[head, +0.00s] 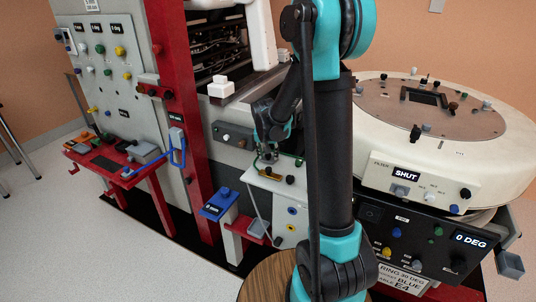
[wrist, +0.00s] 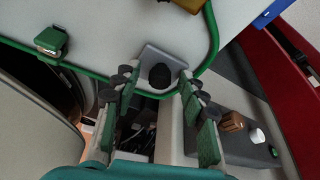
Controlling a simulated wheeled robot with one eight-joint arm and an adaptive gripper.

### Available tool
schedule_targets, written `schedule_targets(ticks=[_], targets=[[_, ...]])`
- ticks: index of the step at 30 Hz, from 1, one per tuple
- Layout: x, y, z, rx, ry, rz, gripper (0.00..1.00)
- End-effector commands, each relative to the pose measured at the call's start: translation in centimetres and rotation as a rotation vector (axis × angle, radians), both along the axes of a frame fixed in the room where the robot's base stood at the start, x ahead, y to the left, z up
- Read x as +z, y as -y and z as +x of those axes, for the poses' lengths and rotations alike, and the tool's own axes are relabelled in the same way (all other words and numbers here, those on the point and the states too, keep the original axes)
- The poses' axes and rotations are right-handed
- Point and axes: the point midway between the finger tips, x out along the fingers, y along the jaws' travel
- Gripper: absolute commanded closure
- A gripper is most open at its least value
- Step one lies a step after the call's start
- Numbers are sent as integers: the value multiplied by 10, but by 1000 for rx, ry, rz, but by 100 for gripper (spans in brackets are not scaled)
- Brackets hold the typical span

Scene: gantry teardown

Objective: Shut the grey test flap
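A small grey plate (wrist: 150,57) with a round black knob (wrist: 160,76) sits at the edge of a white panel with a green rim (wrist: 110,30) in the wrist view. It may be the grey test flap; I see no label on it and cannot tell its angle. My gripper (wrist: 156,80) is open, its green-padded fingers on either side of the knob with gaps to both. In the head view my gripper (head: 267,153) is low at the white panel (head: 270,184), partly behind my arm. The plate is not clear there.
A red post (head: 178,110) and a blue box (head: 218,204) stand left of the panel. A large round cream housing (head: 375,125) stands at right. A grey strip with buttons (wrist: 240,122) lies right of my fingers. Floor at the lower left (head: 60,230) is clear.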

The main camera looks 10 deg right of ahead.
Motion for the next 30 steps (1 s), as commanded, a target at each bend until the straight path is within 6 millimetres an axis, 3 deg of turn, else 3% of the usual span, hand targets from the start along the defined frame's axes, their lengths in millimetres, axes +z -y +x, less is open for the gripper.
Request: schedule_targets(ticks=[10, 24, 30], targets=[[11, -2, -4, 0, 0, 1, 58], [85, -10, -30, 1, -1, 0, 58], [106, -12, -37, 0, -1, 0, 58]])
